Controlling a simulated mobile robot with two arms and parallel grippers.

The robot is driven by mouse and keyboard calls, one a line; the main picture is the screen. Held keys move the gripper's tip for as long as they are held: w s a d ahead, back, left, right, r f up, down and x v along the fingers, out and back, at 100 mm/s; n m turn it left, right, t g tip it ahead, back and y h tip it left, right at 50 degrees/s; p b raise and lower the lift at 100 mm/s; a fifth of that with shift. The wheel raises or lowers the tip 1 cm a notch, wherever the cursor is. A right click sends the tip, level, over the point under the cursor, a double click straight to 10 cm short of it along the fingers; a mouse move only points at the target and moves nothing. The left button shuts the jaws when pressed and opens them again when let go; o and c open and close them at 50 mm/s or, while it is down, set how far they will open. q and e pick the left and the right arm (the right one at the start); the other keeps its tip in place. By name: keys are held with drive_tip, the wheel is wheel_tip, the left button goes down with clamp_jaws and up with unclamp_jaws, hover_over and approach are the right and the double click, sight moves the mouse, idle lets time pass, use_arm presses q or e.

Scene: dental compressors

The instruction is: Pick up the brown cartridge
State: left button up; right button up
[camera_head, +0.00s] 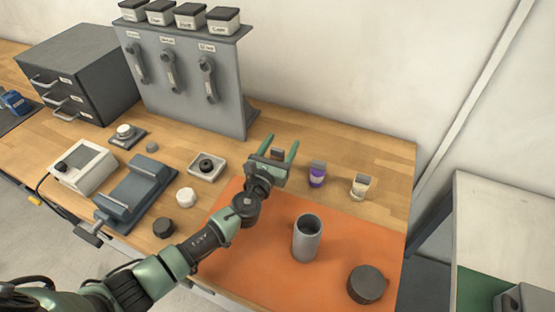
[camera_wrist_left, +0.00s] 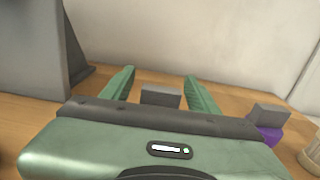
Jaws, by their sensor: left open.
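My left gripper (camera_head: 279,158) is open over the back part of the workbench. A small cartridge (camera_head: 277,154) with a grey top stands between or just beyond its two green fingers. Its grey top also shows between the fingers in the left wrist view (camera_wrist_left: 161,97); its body is hidden by the gripper, so I cannot confirm that it is brown. To its right stand a purple cartridge (camera_head: 316,176) and a cream cartridge (camera_head: 360,187), both with grey tops. The purple one shows at the right in the left wrist view (camera_wrist_left: 270,133). My right gripper is out of view.
An orange mat (camera_head: 270,262) bears a grey cylinder (camera_head: 306,240) and a dark round lid (camera_head: 366,284). A grey panel (camera_head: 190,85) with hanging tools stands behind on the left. A small tray (camera_head: 207,167) and other small parts lie left of the gripper.

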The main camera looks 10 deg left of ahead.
use_arm(q)
drive_tip(key=shift+c, duration=0.9)
clamp_jaws()
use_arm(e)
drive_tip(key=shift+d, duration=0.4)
use_arm(q)
drive_tip(key=shift+r, duration=0.15)
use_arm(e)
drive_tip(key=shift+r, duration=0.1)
